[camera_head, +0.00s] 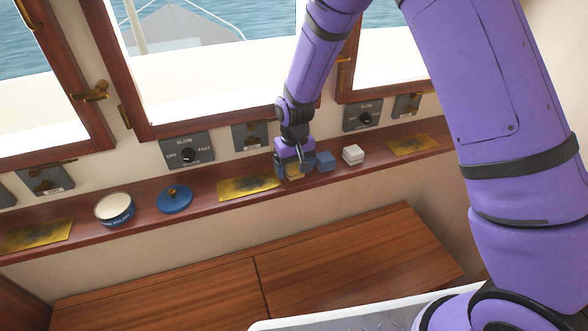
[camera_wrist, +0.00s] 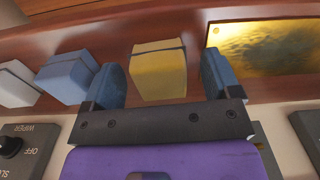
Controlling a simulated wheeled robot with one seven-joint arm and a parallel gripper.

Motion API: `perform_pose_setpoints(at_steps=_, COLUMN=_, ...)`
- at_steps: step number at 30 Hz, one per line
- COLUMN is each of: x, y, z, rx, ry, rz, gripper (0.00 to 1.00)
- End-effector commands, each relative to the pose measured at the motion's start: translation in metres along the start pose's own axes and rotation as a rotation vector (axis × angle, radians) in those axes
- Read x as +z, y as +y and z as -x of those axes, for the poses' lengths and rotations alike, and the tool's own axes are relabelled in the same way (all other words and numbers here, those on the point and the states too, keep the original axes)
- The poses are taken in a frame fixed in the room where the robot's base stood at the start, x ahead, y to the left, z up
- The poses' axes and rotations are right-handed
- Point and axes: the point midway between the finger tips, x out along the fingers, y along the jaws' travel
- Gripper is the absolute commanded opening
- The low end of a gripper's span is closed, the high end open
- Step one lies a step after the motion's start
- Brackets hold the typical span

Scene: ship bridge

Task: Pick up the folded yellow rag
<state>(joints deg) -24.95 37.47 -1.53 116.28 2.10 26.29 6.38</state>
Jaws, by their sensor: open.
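The folded yellow rag (camera_wrist: 158,72) is a small yellow block on the wooden ledge. In the wrist view it lies between the two blue fingertips of my gripper (camera_wrist: 164,80), with a gap showing on each side. My gripper is open. In the head view my gripper (camera_head: 294,172) is down at the ledge and hides most of the yellow rag (camera_head: 295,175). A folded blue rag (camera_head: 325,161) sits just right of it, and it also shows left of my gripper in the wrist view (camera_wrist: 68,76).
A white folded rag (camera_head: 353,155) lies farther right on the ledge (camera_head: 225,197). Brass plates (camera_head: 248,186) lie flat on the ledge, one close left of my gripper. A blue lid (camera_head: 174,199) and a round tin (camera_head: 115,208) stand farther left. Control panels (camera_head: 187,151) line the wall behind.

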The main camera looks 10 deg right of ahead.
Motion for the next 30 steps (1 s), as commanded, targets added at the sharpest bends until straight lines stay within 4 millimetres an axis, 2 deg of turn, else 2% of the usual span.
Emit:
perform_pose_setpoints(at_steps=7, x=0.0, y=0.0, z=-0.002, rx=0.0, ry=0.0, rz=0.0, gripper=0.83)
perform_pose_setpoints(at_steps=14, x=0.0, y=0.0, z=-0.001, rx=0.0, ry=0.0, rz=0.0, gripper=0.3)
perform_pose_setpoints(at_steps=23, x=0.0, y=0.0, z=0.0, rx=0.0, ry=0.001, rz=0.0, gripper=0.29)
perform_pose_setpoints(at_steps=30, x=-0.001, y=0.0, z=0.015, rx=0.0, ry=0.002, rz=0.0, gripper=0.29)
